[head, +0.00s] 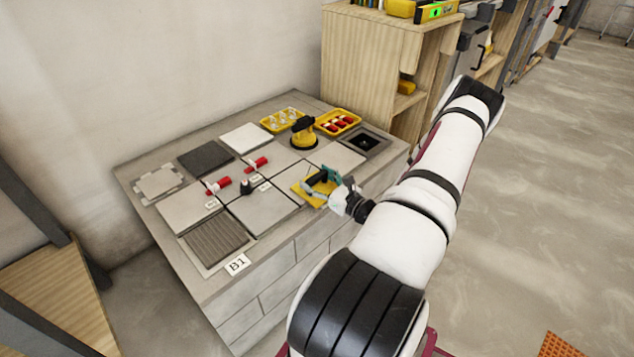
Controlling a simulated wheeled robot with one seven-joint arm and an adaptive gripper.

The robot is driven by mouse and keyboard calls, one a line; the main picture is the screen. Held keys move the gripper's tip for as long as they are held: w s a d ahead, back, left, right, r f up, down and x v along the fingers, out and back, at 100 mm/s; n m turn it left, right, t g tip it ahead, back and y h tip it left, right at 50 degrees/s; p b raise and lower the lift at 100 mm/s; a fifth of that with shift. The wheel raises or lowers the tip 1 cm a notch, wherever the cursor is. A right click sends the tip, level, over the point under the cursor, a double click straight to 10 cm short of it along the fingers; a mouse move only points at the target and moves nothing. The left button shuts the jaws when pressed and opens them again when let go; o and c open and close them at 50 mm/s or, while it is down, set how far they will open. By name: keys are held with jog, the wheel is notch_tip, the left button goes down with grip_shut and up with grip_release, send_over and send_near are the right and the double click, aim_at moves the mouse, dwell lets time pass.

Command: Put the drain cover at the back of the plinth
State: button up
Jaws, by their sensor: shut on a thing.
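The plinth (283,246) is a grey block-sided stand with tiles on top. A ribbed grey square (215,241), which looks like a drain cover, lies at its front left corner by the B1 label. A dark square recess with a drain hole (366,142) is at the right end of the top. My gripper (325,184) is over the right front of the top, at a tool with a yellow plate and a teal handle (311,190). It appears shut on the handle; the fingertips are small and partly hidden. I cannot tell whether the plate touches the tile.
A yellow suction lifter (304,133), a tray of clear clips (282,120) and a tray of red pieces (338,122) stand at the back right. Red-and-white levelling pieces (217,185) sit on the tile joints. A wooden shelf (372,60) stands behind.

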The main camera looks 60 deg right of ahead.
jog(key=shift+f, duration=0.1)
jog(key=o, duration=1.4)
